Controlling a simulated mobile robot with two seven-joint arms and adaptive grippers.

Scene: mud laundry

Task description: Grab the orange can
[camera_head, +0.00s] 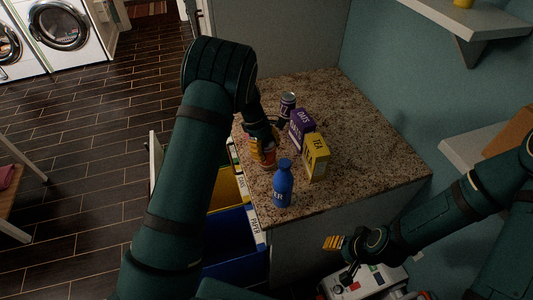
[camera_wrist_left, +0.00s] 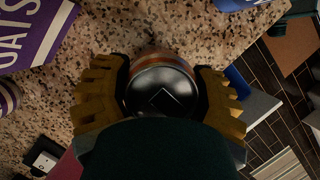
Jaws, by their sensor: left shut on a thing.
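The orange can (camera_wrist_left: 160,84) is upright on the granite counter in the left wrist view, its dark metal lid facing the camera and an orange band showing at its rim. My left gripper (camera_wrist_left: 160,100) has its yellow fingers on both sides of the can and is shut on it. In the head view the can (camera_head: 268,159) is partly hidden by my left gripper (camera_head: 263,150), near the counter's left edge. My right gripper (camera_head: 335,243) is low at the right, off the counter's front; its finger gap cannot be made out.
On the counter (camera_head: 370,150) stand a blue bottle (camera_head: 283,185), a yellow tea box (camera_head: 316,158), a purple oats box (camera_head: 301,130) and a dark can (camera_head: 287,105). Open bins (camera_head: 235,240) with labels sit below the left edge. The counter's right side is clear.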

